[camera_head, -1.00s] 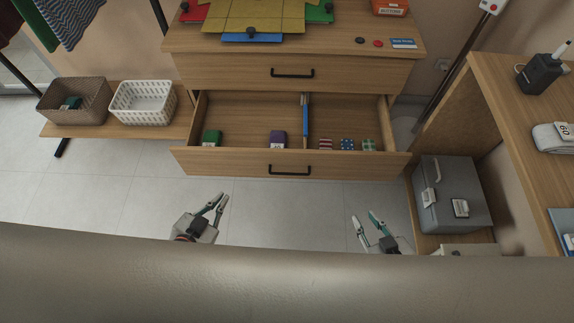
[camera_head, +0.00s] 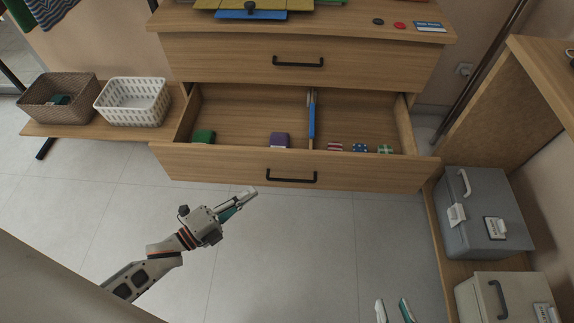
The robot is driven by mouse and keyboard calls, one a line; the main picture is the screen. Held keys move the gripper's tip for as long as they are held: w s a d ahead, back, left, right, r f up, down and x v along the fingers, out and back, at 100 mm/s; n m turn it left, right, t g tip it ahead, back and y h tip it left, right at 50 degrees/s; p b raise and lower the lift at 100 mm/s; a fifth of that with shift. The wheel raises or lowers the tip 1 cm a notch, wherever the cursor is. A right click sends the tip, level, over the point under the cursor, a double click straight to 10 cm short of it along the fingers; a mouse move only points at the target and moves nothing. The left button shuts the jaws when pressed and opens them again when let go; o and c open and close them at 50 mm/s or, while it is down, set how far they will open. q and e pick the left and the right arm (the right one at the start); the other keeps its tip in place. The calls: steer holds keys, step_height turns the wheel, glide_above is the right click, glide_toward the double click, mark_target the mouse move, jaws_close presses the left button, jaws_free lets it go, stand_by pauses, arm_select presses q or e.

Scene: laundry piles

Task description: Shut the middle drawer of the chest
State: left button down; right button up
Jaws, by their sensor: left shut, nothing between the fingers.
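The chest's middle drawer (camera_head: 210,163) is pulled out, with its black bar handle (camera_head: 291,178) on the front. Inside are a green item (camera_head: 203,136), a purple item (camera_head: 279,139), a blue stick-like item (camera_head: 312,118) by the divider and several small patterned pieces at the right. The drawer above, with its handle (camera_head: 298,63), is shut. My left gripper (camera_head: 246,196) is shut and empty, just in front of and below the drawer front, left of the handle. I cannot tell whether it touches. My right gripper (camera_head: 393,311) shows only its fingertips at the bottom edge, spread apart.
A brown basket (camera_head: 32,105) and a white basket (camera_head: 113,118) stand on a low shelf at left. A grey box (camera_head: 476,235) and a cream box (camera_head: 480,309) sit at right near a wooden desk (camera_head: 552,65). Floor before the drawer is clear.

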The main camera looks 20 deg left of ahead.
arm_select(q)
steer(key=b, duration=0.2)
glide_toward(287, 154)
steer(key=w+d, duration=0.4)
steer(key=shift+w+a+f, duration=0.1)
steer(key=shift+w+a, duration=0.25)
steer(key=shift+w, duration=0.2)
arm_select(e)
steer(key=shift+w+a+r+m+y, duration=0.3)
steer(key=shift+w+a+r, duration=0.2)
steer(key=shift+a+r, duration=0.25)
steer(key=shift+t, duration=0.3)
arm_select(q)
steer(key=shift+w+a, duration=0.1)
steer(key=shift+w, duration=0.05)
arm_select(e)
steer(key=shift+f, duration=0.15)
